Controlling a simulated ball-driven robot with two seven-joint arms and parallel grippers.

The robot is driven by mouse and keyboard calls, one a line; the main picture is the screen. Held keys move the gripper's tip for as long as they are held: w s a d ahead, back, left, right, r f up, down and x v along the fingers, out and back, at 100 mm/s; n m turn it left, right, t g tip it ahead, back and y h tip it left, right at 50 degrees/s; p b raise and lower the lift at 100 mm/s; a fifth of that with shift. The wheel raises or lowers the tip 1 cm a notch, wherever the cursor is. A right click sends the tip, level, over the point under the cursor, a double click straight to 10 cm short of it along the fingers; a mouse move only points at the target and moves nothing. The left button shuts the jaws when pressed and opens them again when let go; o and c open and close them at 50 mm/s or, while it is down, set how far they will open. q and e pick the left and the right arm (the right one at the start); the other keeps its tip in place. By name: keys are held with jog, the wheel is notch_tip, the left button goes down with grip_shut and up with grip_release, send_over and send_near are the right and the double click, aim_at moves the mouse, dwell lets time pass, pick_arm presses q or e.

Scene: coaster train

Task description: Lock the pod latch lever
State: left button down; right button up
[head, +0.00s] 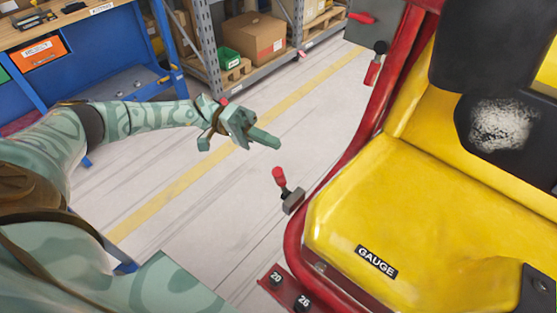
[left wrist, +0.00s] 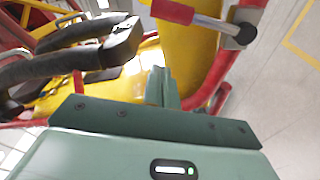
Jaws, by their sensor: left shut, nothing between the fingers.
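A small lever with a red knob (head: 279,177) stands up from a grey base (head: 293,201) at the left edge of the pod's red frame. My left gripper (head: 268,140) is shut and empty, apart from this lever and above it in the head view. In the left wrist view my shut fingers (left wrist: 162,86) point towards the yellow and red pod. A metal rod with a red grip (left wrist: 172,11) and a dark end crosses the top there; I cannot tell which lever it is. My right gripper is not in view.
The pod's yellow seat (head: 400,190) with black pads fills the right. A grey box (head: 374,25) with red handles stands at the pod's far edge. A blue workbench (head: 75,62) and a shelf with cartons (head: 250,40) stand behind. The floor between is clear.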

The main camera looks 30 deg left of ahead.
aim_at(276, 167)
pick_arm(q)
jog(key=s+d, duration=0.3)
jog(key=d, duration=0.2)
jog(key=shift+s+d+f, duration=0.15)
jog(key=shift+s+f, duration=0.2)
jog(key=shift+f, duration=0.1)
jog(key=shift+s+m+p, duration=0.3)
jog(key=shift+s, duration=0.15)
jog(key=s+a+f+m+g+h+b, duration=0.1)
jog(key=s+f+m+b, duration=0.3)
jog(key=s+f+m, duration=0.4)
jog(key=shift+s+a+m+g+b, duration=0.2)
jog(key=shift+s+m+g+b, duration=0.3)
jog(key=shift+m, duration=2.4)
